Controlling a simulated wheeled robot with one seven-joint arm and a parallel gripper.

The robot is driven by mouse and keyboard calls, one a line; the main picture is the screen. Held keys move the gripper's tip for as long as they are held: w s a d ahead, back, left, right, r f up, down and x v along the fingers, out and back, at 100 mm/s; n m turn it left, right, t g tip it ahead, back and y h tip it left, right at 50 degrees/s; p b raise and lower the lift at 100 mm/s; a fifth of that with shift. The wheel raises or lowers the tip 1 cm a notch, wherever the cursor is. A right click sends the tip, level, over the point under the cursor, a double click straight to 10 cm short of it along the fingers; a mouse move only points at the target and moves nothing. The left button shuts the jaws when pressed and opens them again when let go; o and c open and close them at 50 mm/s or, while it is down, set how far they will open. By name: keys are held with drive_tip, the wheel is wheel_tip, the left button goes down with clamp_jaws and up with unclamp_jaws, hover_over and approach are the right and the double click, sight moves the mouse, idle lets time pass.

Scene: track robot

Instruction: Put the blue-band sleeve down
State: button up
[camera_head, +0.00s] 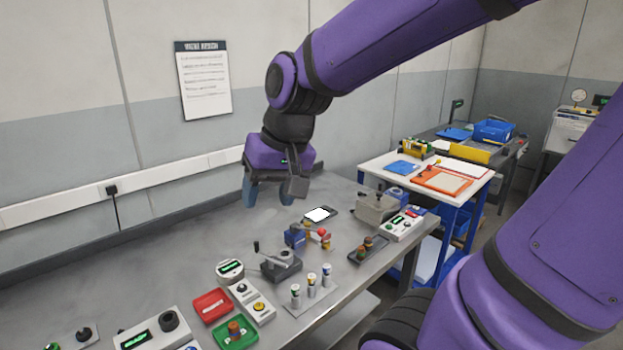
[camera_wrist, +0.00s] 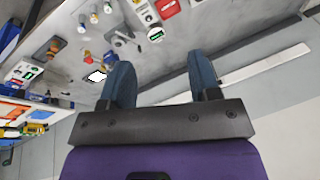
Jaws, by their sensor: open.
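Three small white sleeves with coloured bands stand upright in a row on a grey holder near the bench's front edge. The rightmost sleeve (camera_head: 326,275) seems to carry the blue band, but the bands are too small to be sure. The row also shows at the upper left of the wrist view, where the sleeve at its lower end (camera_wrist: 82,28) appears to be the same one. My gripper (camera_head: 271,196) is open, with its blue fingers wide apart and nothing between them. It hangs above the back of the bench, well away from the sleeves.
The bench (camera_head: 190,255) is bare below and left of my gripper. A white-topped table (camera_head: 385,170) stands beyond the bench's right end.

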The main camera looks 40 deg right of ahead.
drive_tip(key=s+d+r+n+t+h, duration=0.1)
drive_tip(key=s+d+r+n+t, duration=0.1)
drive_tip(key=s, duration=0.6)
wheel_tip(320, 180, up, 2)
drive_tip(key=shift+r+n+h, duration=0.2)
drive_tip(key=shift+n+h, duration=0.2)
drive_tip(key=shift+n, duration=0.1)
idle(0.4)
